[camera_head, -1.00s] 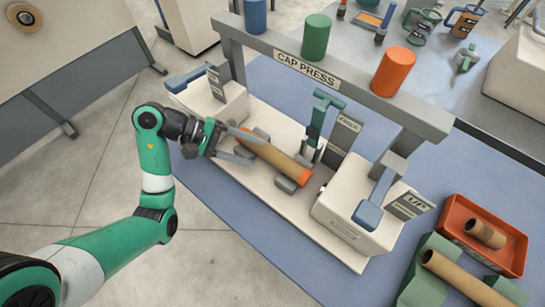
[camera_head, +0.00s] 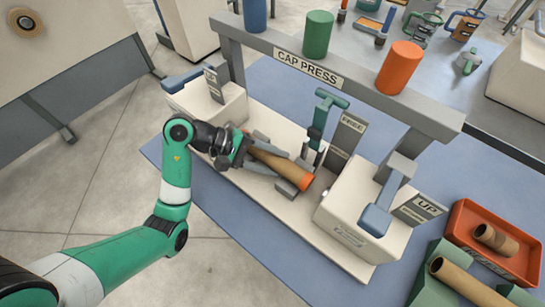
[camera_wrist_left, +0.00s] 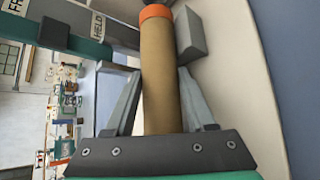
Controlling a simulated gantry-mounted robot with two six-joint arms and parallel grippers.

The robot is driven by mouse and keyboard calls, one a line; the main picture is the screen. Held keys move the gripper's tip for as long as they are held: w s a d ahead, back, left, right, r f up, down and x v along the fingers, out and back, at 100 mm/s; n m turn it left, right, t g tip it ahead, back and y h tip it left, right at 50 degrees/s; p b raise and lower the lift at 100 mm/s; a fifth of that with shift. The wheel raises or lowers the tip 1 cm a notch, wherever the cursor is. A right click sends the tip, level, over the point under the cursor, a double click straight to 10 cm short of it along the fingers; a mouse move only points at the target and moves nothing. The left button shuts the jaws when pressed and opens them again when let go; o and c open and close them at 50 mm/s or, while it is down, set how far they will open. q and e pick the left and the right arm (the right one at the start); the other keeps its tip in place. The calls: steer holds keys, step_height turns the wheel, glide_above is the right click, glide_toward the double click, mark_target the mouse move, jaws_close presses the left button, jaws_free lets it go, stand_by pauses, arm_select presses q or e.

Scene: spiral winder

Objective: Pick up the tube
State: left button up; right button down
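The brown cardboard tube (camera_head: 275,163) lies on the cream bed of the cap press, with an orange cap (camera_head: 306,182) on its right end. My left gripper (camera_head: 261,152) is over the tube's left part, which it partly hides. In the left wrist view, the tube (camera_wrist_left: 161,85) runs between the two grey fingers, one on each side. The fingers look open, and their tips appear close to the tube's sides; contact cannot be told. My right gripper is not in view.
A green-handled clamp (camera_head: 324,108) stands just behind the tube. Cream end blocks with blue levers flank the bed, and the grey beam (camera_head: 340,85) labelled CAP PRESS crosses above. A red tray (camera_head: 459,225) and a green cradle (camera_head: 434,293), each holding a tube, stand at right.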

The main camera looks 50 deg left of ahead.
mark_target(274, 159)
arm_select(q)
jaws_close()
steer(key=shift+r+p, duration=0.35)
steer(key=shift+r, duration=0.15)
step_height(274, 159, up, 3)
steer(key=shift+f+p, duration=0.1)
steer(key=shift+p, duration=0.85)
steer(key=s+d+r+p, duration=0.5)
steer(key=s+r+p, duration=0.4)
steer(key=s, duration=0.4)
steer(key=shift+d, duration=0.2)
